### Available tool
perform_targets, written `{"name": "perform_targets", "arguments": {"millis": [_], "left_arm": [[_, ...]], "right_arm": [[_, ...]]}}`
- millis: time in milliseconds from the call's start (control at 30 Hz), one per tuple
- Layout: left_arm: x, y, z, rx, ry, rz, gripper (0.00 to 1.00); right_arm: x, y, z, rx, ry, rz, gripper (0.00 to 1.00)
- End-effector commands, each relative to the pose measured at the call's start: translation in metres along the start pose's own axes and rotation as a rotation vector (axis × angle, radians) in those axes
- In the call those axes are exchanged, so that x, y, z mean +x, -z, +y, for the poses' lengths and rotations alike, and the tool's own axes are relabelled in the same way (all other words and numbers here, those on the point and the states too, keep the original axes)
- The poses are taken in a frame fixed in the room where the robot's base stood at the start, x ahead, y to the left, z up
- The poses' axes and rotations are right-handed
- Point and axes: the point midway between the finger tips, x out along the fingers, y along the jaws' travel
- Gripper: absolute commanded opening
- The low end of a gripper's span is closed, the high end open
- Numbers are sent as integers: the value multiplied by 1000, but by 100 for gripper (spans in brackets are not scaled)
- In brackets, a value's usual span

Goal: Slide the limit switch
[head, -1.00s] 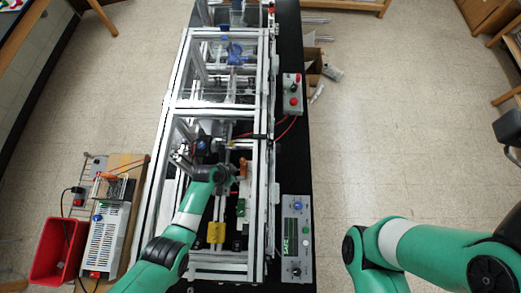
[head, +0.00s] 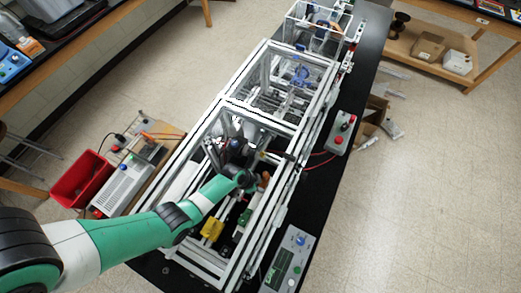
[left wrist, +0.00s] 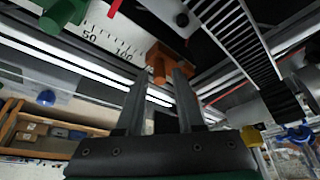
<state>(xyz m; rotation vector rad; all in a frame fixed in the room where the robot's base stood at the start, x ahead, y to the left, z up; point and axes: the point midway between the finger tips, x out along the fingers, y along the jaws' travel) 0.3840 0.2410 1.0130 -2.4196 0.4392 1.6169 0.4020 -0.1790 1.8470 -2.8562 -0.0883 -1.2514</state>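No part is labelled as the limit switch. An orange block with a short peg (left wrist: 160,58) sits beside a printed scale (left wrist: 105,40) in the left wrist view. It also shows as a small orange piece in the head view (head: 265,179). My left gripper (left wrist: 160,72) is open, its two fingers pointing at the orange block with the peg between their tips; contact is unclear. In the head view my left gripper (head: 250,181) is inside the frame, just left of the orange piece. A green piece (head: 244,217) sits nearer the front. My right gripper is out of view.
Aluminium extrusion bars (head: 262,112) enclose the space around my left gripper. A yellow block (head: 212,229) sits near the front end. A control box with red buttons (head: 340,132) and a grey panel (head: 289,262) stand outside on the right. A red bin (head: 82,178) is at left.

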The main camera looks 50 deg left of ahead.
Motion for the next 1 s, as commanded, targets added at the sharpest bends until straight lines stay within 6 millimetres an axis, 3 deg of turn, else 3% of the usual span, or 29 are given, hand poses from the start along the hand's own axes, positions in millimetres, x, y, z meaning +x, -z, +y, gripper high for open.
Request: {"name": "perform_targets", "arguments": {"millis": [33, 200, 1000], "left_arm": [[0, 0, 0, 0, 0, 0, 26], [0, 0, 0, 0, 0, 0, 0], [0, 1, 0, 1, 0, 1, 0]], "right_arm": [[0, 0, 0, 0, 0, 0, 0], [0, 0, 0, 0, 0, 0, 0], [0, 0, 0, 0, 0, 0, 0]]}}
